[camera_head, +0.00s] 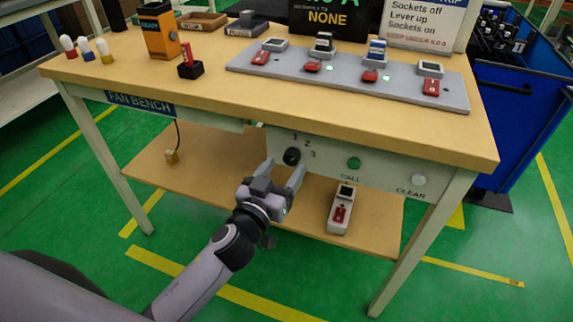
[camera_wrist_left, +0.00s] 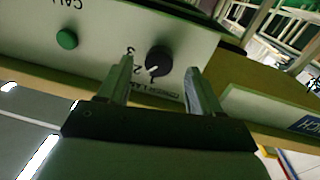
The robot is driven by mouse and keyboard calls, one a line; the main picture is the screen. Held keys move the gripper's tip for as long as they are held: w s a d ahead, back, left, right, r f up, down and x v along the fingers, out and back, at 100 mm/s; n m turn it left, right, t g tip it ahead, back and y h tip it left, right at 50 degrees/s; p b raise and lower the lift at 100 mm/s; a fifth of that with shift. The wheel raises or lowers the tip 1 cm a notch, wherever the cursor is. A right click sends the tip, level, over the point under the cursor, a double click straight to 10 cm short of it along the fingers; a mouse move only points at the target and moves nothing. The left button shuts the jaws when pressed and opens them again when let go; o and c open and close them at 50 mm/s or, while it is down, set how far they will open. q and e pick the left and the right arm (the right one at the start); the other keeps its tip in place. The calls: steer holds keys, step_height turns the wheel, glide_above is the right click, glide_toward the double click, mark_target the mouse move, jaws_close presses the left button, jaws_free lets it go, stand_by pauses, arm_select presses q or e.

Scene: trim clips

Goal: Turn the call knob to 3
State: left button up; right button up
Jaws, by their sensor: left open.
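The call knob (camera_head: 292,156) is a round black knob on the pale front panel of the bench, with the figures 1, 2 and 3 around it. In the left wrist view the knob (camera_wrist_left: 160,58) has a white pointer mark that appears to lie between 1 and 2. My left gripper (camera_head: 283,169) is open in front of and slightly below the knob. In the left wrist view its two fingers (camera_wrist_left: 158,70) appear on either side of the knob, with gaps; I cannot tell how far short of it they are. My right gripper is not in view.
A green call button (camera_head: 354,163) and a white clear button (camera_head: 418,180) sit right of the knob on the panel. A device with a red switch (camera_head: 340,212) rests on the lower shelf. A grey board (camera_head: 330,72) with several switches lies on the bench top.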

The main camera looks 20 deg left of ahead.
mark_target(292, 157)
arm_select(q)
steer(key=shift+w+d, duration=0.15)
steer(key=shift+w, duration=1)
steer(key=c, duration=1.1)
steer(key=shift+o, duration=0.2)
steer(key=shift+m, duration=0.4)
steer(key=m+p, duration=0.1)
steer(key=m, duration=0.2)
steer(key=shift+r+p, duration=0.1)
steer(key=shift+p, duration=0.25)
steer(key=shift+m+p, duration=0.55)
steer(key=shift+m, duration=1.35)
